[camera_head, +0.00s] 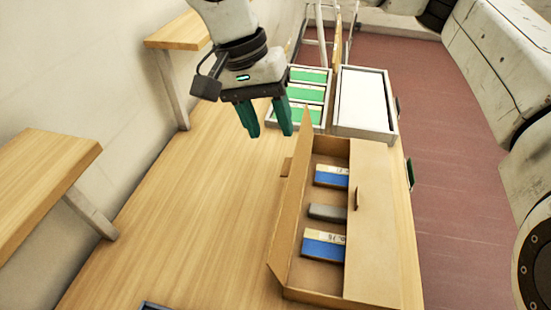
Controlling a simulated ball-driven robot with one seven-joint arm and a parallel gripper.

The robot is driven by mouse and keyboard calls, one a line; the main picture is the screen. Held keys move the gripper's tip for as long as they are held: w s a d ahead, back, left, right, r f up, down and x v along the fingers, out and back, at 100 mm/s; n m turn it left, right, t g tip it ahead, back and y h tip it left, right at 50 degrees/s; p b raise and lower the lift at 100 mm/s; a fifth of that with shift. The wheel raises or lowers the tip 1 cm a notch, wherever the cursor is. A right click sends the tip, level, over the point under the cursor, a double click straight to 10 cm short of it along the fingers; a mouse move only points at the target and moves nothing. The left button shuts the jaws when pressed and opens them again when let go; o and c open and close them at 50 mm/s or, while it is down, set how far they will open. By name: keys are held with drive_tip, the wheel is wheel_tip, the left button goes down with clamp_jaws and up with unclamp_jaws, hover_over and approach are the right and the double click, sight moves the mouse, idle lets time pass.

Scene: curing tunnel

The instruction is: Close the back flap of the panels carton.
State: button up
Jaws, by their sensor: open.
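The panels carton (322,292) is a long cardboard box on the wooden table. Its left-side flap (291,200) stands up, leaning slightly outward. Its right-side flap (375,235) lies flat over the right half; I cannot tell which is called the back flap. Through the open left half I see two blue-and-cream packs (325,245) and a grey block (327,212) between them. My gripper (270,128) points down with its two teal fingers apart and empty. It is above the table, beyond the upper left end of the standing flap, apart from the carton.
A tray with green panels (307,93) and a grey tray with a white panel (362,98) stand beyond the carton. Wooden shelves (40,175) jut from the left wall. The table (190,225) left of the carton is mostly clear.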

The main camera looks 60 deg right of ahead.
sight(285, 173)
drive_tip(key=p+x, duration=0.1)
drive_tip(key=x, duration=0.8)
drive_tip(key=shift+f, duration=0.3)
drive_tip(key=shift+c, duration=0.4)
clamp_jaws()
